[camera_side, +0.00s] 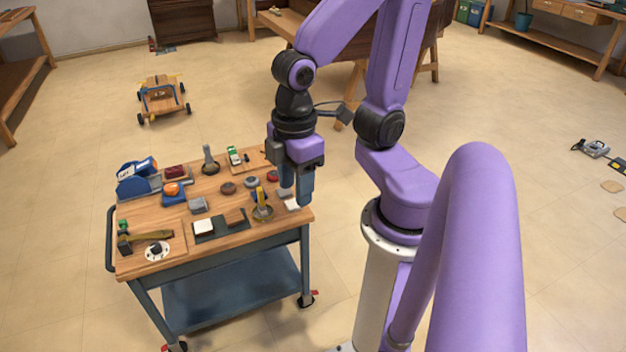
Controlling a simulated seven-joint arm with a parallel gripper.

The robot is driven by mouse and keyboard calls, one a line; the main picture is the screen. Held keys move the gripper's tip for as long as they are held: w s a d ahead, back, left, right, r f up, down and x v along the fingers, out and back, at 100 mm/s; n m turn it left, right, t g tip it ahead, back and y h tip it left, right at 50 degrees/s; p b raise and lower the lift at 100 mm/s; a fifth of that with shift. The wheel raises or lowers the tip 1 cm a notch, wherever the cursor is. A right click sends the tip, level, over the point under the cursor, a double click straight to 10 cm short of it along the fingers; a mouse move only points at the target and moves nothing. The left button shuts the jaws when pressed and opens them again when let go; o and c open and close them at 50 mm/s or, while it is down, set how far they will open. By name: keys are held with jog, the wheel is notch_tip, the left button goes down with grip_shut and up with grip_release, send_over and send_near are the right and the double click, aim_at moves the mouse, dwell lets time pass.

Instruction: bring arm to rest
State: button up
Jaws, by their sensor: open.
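My gripper (296,192) points downward over the right end of a wooden-topped cart (180,208). Its two blue-grey fingers are a little apart, and nothing shows between them. The fingertips are close above the cart top or at its edge; I cannot tell whether they touch it. A yellow-handled piece on a round base (263,205) stands to the left of the fingers. No piano keys can be made out clearly.
A hammer (145,237), a blue tool (137,168) and several small pieces crowd the left and back. A wooden toy car (162,97) stands behind.

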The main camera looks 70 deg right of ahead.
jog(key=s, duration=0.1)
jog(key=s+n, duration=0.1)
jog(key=s, duration=0.1)
jog(key=shift+d+r, duration=0.25)
jog(key=shift+d, duration=0.15)
